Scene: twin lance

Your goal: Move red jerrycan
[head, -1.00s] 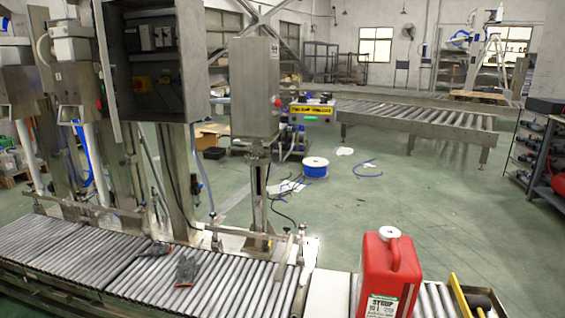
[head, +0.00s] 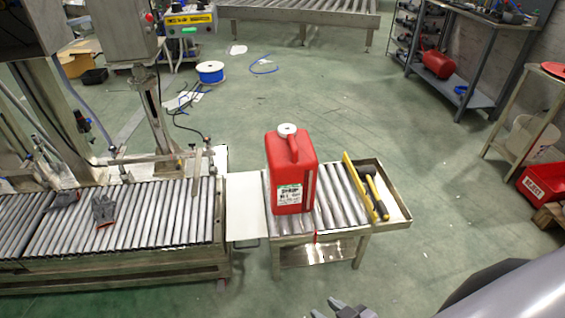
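The red jerrycan (head: 290,168) stands upright on the short roller stand (head: 335,222) right of the main conveyor. It has a white cap, a moulded handle on top and a white-green label on its front. My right gripper (head: 342,309) shows only in part at the bottom edge, well in front of and below the stand, apart from the jerrycan. Its fingers are cut off by the frame, so I cannot tell how far apart they are. My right arm fills the lower right corner. My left gripper is not in view.
A tray (head: 394,203) with a yellow edge and a black-and-yellow tool is beside the jerrycan. A white plate (head: 241,205) joins the stand to the roller conveyor (head: 130,228), where gloves (head: 103,209) lie. A red crate (head: 543,183) is at the right. Green floor is free around the stand.

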